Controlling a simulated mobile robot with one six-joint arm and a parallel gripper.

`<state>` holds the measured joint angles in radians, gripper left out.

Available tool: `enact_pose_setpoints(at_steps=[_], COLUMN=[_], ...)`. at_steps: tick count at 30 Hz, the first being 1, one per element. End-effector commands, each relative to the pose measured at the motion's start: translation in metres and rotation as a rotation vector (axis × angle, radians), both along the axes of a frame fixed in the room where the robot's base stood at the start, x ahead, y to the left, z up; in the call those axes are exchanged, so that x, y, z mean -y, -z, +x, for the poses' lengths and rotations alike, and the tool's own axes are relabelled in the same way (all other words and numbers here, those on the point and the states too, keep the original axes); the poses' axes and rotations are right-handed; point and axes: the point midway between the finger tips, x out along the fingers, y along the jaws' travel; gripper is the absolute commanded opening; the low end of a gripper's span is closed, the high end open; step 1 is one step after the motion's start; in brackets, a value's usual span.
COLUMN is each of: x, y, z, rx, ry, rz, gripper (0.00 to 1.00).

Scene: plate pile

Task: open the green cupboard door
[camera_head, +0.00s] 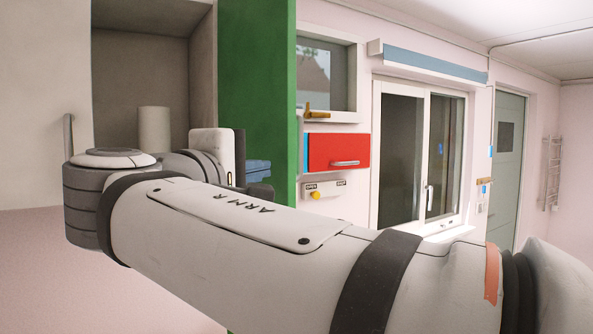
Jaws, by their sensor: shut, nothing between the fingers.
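The green cupboard door (257,80) stands swung open as a tall upright panel to the right of the cupboard. The cupboard's grey inside (125,75) shows to its left, with a pale cylinder (153,128) standing in it. My gripper (257,170) is at the end of my arm, in front of the lower part of the green door. Its blue fingers look shut together with nothing between them. I cannot tell whether they touch the door. My arm hides the lower part of the door and cupboard.
A pale cupboard front with a grey bar handle (68,133) is at the left. Beyond the green door are a red box (338,152) on the wall, a panel with a yellow knob (315,194), windows (420,155) and a grey-green room door (507,160).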

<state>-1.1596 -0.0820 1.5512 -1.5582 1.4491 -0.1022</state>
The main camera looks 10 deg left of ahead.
Motion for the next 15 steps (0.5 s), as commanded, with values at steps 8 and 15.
enact_pose_setpoints(at_steps=[8,15], x=[-0.025,-0.019], y=[-0.001,0.003], z=[-0.019,-0.075], rx=[0.001,0.001], ry=[0.007,0.003], rz=[-0.001,0.002], gripper=[0.0,0.0])
